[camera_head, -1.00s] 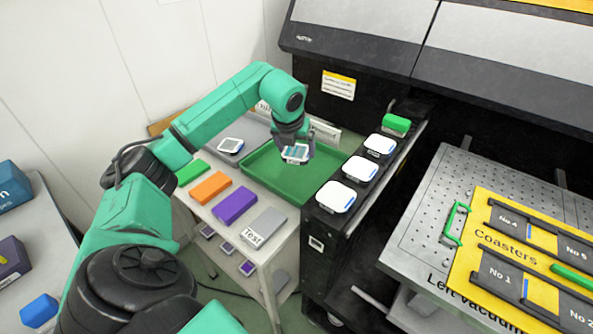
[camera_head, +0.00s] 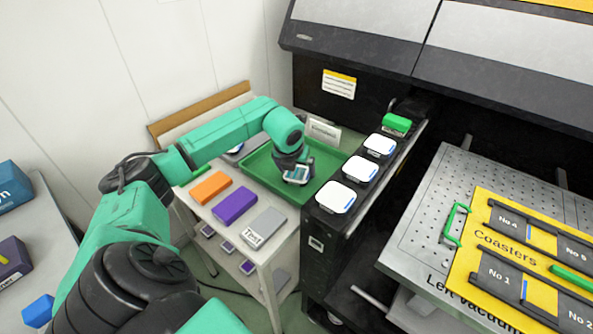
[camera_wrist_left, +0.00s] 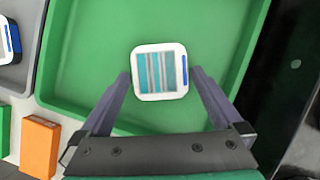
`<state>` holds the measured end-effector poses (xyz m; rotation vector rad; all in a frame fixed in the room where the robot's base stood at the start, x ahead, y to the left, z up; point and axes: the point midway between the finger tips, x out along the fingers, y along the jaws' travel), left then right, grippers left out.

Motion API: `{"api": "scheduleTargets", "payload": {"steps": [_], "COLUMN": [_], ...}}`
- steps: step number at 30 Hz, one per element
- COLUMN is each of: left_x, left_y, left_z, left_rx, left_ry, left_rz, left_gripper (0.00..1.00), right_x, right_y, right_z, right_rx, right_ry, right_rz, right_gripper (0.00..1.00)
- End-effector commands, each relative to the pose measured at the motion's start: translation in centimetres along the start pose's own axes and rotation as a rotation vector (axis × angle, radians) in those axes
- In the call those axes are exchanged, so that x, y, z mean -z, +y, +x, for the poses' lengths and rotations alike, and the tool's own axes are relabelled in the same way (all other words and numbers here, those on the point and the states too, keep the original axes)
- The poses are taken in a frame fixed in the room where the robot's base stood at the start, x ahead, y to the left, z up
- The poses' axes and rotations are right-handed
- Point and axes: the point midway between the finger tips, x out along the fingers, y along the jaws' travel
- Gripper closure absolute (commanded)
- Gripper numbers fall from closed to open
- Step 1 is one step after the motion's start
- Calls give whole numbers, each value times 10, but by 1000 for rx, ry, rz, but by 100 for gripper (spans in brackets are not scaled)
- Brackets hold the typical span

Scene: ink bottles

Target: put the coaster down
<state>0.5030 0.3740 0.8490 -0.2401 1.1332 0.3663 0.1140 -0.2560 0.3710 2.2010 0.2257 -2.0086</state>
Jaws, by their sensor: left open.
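The coaster (camera_wrist_left: 160,72) is a white rounded square with a teal and grey striped face. In the left wrist view it lies between the fingertips of my left gripper (camera_wrist_left: 160,80), with small gaps at its sides. My left gripper (camera_head: 297,180) is open and low over the green tray (camera_head: 259,170). The coaster (camera_head: 297,174) shows in the head view at the fingertips, partly covered by them. The tray's floor (camera_wrist_left: 95,60) fills most of the wrist view around the coaster. I cannot tell for sure whether the coaster rests on the floor. My right gripper is not in view.
Orange (camera_head: 211,188), purple (camera_head: 234,206) and grey (camera_head: 263,229) blocks line the table's front. A grey tray (camera_wrist_left: 20,45) with another coaster (camera_wrist_left: 8,42) adjoins at left. The green tray's floor around the coaster is free.

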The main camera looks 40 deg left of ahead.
Motion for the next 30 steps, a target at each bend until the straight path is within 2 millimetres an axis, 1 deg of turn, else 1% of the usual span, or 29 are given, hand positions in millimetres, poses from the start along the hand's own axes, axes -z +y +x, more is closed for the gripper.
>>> {"api": "scheduleTargets", "payload": {"steps": [5,9,12,13,17,30], "left_x": [-1,0,0,0,1,0], "left_y": [0,0,0,0,0,0], "left_z": [-42,-80,-100,-104,-112,-111], "left_rx": [-1,-2,-1,-1,-1,-1], "left_ry": [-6,-5,-4,-3,1,0], "left_rz": [3,2,1,0,1,1], "left_gripper": [0,0,0,0,0,0], "right_x": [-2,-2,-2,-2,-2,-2], "right_y": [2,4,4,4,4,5], "right_z": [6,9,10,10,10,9], "right_rx": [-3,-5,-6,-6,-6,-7], "right_ry": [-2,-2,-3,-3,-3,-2], "right_rz": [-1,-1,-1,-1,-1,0], "right_gripper": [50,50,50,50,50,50]}}
